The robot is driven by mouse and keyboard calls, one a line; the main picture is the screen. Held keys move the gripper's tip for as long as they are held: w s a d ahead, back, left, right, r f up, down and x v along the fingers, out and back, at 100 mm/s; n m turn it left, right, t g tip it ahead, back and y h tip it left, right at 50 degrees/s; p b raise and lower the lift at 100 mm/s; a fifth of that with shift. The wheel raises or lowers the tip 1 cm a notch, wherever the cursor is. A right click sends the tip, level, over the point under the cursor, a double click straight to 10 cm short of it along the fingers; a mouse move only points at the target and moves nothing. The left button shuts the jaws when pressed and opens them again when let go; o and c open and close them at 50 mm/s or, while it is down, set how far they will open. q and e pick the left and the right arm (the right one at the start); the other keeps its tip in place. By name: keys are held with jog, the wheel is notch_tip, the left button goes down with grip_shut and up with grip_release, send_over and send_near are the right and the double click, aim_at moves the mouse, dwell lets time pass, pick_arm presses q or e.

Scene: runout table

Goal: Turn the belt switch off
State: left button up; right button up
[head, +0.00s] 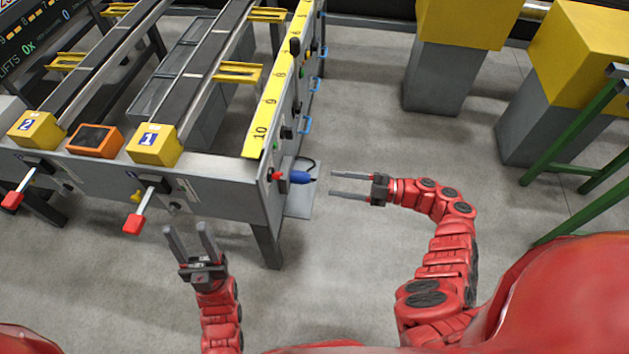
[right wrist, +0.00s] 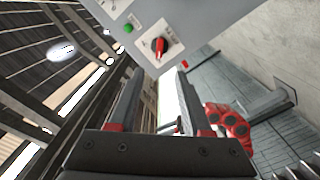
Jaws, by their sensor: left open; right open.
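The belt switch (right wrist: 160,46) is a red knob on a white plate on the grey panel, ahead of my right gripper (right wrist: 159,72) in the right wrist view. In the head view a small red knob (head: 278,176), apparently this switch, shows at the near right corner of the table. My right gripper (head: 333,184) is open and empty, to the right of the corner and apart from it. My left gripper (head: 186,228) is open and empty, in front of the table's near side.
A blue plug-like part (head: 300,177) with a black cable sits beside the red knob. A green button (right wrist: 127,28) is near the switch. Two red-ended levers (head: 135,222) (head: 13,199) stick out from the front. Yellow-topped blocks (head: 440,75) and a green frame (head: 575,130) stand right.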

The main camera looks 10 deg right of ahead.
jog(key=shift+b+v, duration=0.3)
jog(key=shift+v, duration=1.5)
